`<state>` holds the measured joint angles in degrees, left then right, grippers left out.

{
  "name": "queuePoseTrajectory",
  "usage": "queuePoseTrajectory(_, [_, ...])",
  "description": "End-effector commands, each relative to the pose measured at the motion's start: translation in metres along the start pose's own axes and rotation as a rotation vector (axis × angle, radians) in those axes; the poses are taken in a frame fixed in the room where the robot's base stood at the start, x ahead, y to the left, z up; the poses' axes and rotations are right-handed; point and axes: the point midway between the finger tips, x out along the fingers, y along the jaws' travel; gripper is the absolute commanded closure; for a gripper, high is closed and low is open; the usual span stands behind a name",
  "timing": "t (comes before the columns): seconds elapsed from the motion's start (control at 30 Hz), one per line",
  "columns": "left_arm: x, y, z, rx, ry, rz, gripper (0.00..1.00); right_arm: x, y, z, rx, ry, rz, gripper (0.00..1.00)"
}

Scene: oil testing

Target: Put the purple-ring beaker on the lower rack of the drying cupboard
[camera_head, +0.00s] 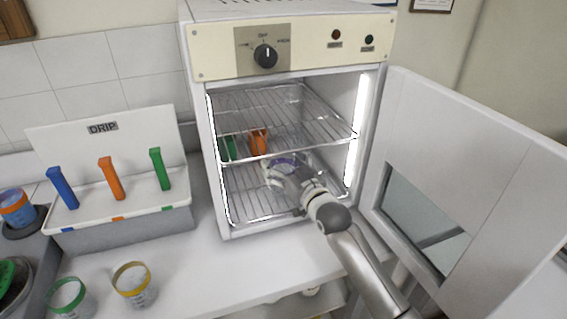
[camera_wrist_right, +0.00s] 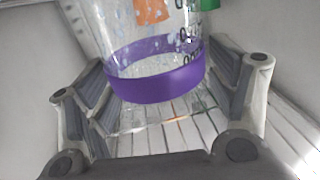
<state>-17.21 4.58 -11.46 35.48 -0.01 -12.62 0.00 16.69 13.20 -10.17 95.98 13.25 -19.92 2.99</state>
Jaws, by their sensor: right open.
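The purple-ring beaker (camera_wrist_right: 155,85) is clear glass with dark markings and a wide purple band. In the right wrist view it stands between the two open fingers of my right gripper (camera_wrist_right: 160,105), with rack wires below it. In the head view its purple ring (camera_head: 284,161) shows inside the open drying cupboard (camera_head: 213,190), above the lower rack (camera_head: 245,205) and below the front of the upper rack (camera_head: 285,148). My right gripper (camera_head: 285,172) reaches in there and partly hides the beaker. My left gripper is not in view.
Orange (camera_head: 258,142) and green (camera_head: 228,148) items are inside the cupboard. Its door (camera_head: 450,150) is open to the right, beside my right arm. A DRIP rack (camera_head: 100,135) with blue, orange and green handles stands left. Green-ring (camera_head: 67,297) and yellow-ring (camera_head: 134,285) beakers stand in front.

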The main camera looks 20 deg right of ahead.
Motion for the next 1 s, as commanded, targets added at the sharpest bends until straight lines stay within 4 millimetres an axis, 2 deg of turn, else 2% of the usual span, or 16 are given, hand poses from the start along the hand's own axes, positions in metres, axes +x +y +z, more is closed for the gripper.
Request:
queuePoseTrajectory(0.17, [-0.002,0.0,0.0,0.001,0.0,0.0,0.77,0.0,0.0,-0.005,0.0,0.001,0.0,0.2])
queuePoseTrajectory(0.27, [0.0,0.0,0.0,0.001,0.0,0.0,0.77,-0.007,0.0,-0.002,0.0,0.0,0.0,0.2])
queuePoseTrajectory(0.8, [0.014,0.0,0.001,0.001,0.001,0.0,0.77,-0.094,0.0,-0.001,-0.001,-0.001,0.0,0.2])
queuePoseTrajectory(1.0, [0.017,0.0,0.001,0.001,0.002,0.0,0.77,-0.115,0.0,-0.002,0.0,0.0,0.0,0.2])
